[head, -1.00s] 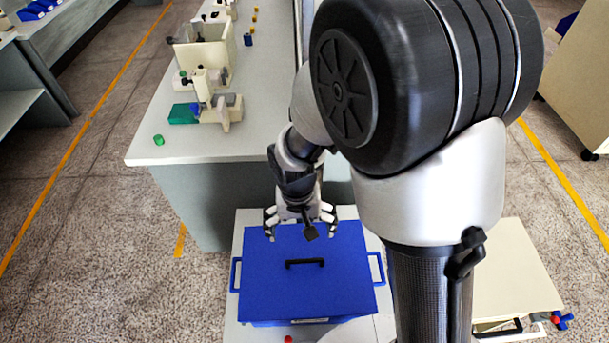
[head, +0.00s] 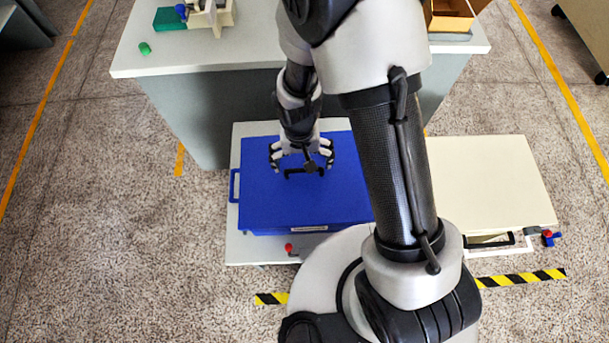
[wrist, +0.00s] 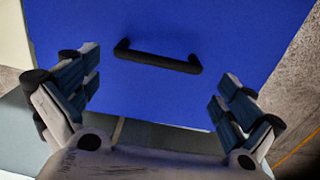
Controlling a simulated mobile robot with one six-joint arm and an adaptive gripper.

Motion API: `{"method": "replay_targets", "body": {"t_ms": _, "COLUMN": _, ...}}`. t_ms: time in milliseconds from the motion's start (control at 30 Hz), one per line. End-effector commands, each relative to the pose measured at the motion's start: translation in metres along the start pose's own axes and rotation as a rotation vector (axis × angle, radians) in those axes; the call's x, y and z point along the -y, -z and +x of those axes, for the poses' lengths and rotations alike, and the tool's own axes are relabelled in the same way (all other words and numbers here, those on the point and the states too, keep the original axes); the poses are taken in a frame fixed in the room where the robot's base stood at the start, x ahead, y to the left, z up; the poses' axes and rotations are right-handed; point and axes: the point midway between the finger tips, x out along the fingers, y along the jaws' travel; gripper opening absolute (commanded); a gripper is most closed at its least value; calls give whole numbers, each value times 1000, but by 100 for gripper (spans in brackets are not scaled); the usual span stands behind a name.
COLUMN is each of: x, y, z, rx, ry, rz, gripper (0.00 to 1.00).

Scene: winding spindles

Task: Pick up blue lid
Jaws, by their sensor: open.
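The blue lid (head: 290,205) is a flat rectangle with a black bar handle (head: 304,171) at its middle. It lies on a blue box with a side handle (head: 234,186) on the left. My gripper (head: 302,166) is open and empty above the lid, its fingers around the handle's place in the head view. In the wrist view the lid (wrist: 200,40) fills most of the picture, and its handle (wrist: 157,57) lies beyond the open fingers (wrist: 157,92), roughly midway between them and not touched. My arm hides the box's right side in the head view.
The box stands on a pale low platform (head: 233,247) with a red knob (head: 289,248) in front. A cream-topped cart (head: 490,185) stands to the right. A grey workbench (head: 200,50) with a green cap (head: 145,48) stands behind. Speckled floor (head: 120,250) is free at left.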

Motion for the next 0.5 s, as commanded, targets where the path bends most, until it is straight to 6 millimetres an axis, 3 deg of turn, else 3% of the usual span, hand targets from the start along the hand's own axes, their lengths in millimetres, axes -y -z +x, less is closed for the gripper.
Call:
{"method": "replay_targets", "body": {"t_ms": 300, "x": -2, "y": -5, "z": 46, "rx": 3, "ry": -1, "rz": 0, "gripper": 100}}
{"method": "replay_targets", "body": {"t_ms": 500, "x": -2, "y": -4, "z": 47, "rx": 2, "ry": -1, "rz": 0, "gripper": 100}}
